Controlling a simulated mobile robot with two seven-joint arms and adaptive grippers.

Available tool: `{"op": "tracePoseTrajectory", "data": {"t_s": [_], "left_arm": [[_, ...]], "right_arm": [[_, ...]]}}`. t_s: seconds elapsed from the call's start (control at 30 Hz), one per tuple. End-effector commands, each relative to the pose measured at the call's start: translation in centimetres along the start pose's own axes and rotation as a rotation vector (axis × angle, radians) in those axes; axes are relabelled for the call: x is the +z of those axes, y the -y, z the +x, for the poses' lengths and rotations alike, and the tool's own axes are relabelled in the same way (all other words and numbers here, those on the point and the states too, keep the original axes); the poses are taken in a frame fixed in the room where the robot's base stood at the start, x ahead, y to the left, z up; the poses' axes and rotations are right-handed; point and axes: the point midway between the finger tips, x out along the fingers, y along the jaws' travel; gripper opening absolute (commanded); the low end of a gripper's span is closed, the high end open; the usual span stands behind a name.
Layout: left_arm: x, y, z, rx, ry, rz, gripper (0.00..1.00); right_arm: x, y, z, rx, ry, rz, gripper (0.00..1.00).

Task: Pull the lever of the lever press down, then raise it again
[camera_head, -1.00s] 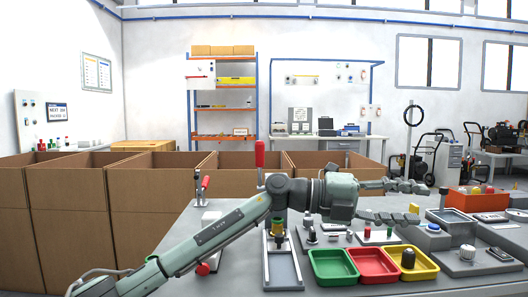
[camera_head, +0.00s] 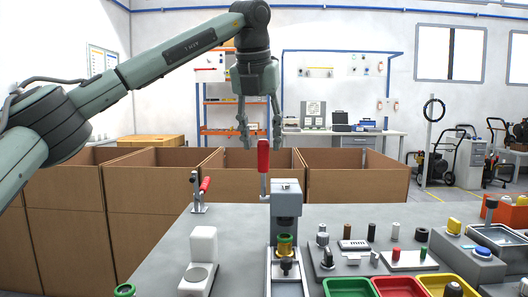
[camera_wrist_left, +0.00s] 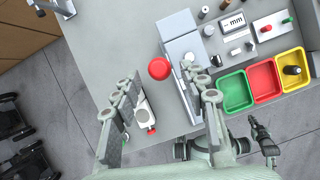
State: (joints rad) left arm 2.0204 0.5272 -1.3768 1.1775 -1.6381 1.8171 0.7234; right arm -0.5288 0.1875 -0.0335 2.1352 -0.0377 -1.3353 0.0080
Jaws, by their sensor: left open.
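The lever press (camera_head: 286,200) stands upright on the grey table, with a brass-coloured and green part (camera_head: 285,245) under its head. Its lever has a red handle (camera_head: 263,157) pointing straight up, left of the press head. The handle's round red end (camera_wrist_left: 159,68) shows from above in the left wrist view. My left gripper (camera_head: 260,136) is open, points down and is empty. Its fingers are spread either side of the red handle's line, close above it; contact cannot be told. The left fingers (camera_wrist_left: 163,88) also show in the wrist view.
A toggle clamp (camera_head: 199,190) and a white fixture (camera_head: 203,247) stand left of the press. Small parts, a green tray (camera_head: 346,286), a red tray (camera_head: 398,287) and a yellow tray (camera_head: 450,286) lie right. Cardboard boxes (camera_head: 250,185) line the back.

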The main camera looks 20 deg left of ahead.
Motion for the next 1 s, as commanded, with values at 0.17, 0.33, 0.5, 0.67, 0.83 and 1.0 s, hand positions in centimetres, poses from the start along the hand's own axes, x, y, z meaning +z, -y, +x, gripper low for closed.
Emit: {"op": "tracePoseTrajectory", "data": {"t_s": [0.17,0.33,0.5,0.67,0.83,1.0], "left_arm": [[-0.1,0.0,2.6,-0.001,-0.002,0.000,0.43],[0.0,0.1,3.6,-0.002,0.000,0.001,0.43],[0.0,0.1,3.7,-0.002,0.000,0.002,0.43],[0.0,0.1,3.7,-0.002,0.000,0.002,0.34],[0.0,0.1,3.7,-0.003,0.000,0.002,0.12],[0.0,0.1,3.7,-0.003,0.000,0.002,0.00]], "right_arm": [[-0.1,-0.1,-0.2,0.003,-0.003,-0.001,0.00],[-0.2,-0.1,-0.2,0.002,-0.005,0.000,0.00],[-0.3,0.0,-0.3,0.000,-0.006,0.003,0.00],[-0.4,0.2,-0.3,-0.004,-0.008,0.008,0.00],[-0.4,0.3,-0.3,-0.007,-0.009,0.010,0.00],[-0.4,0.3,-0.3,-0.007,-0.009,0.010,0.00]]}}
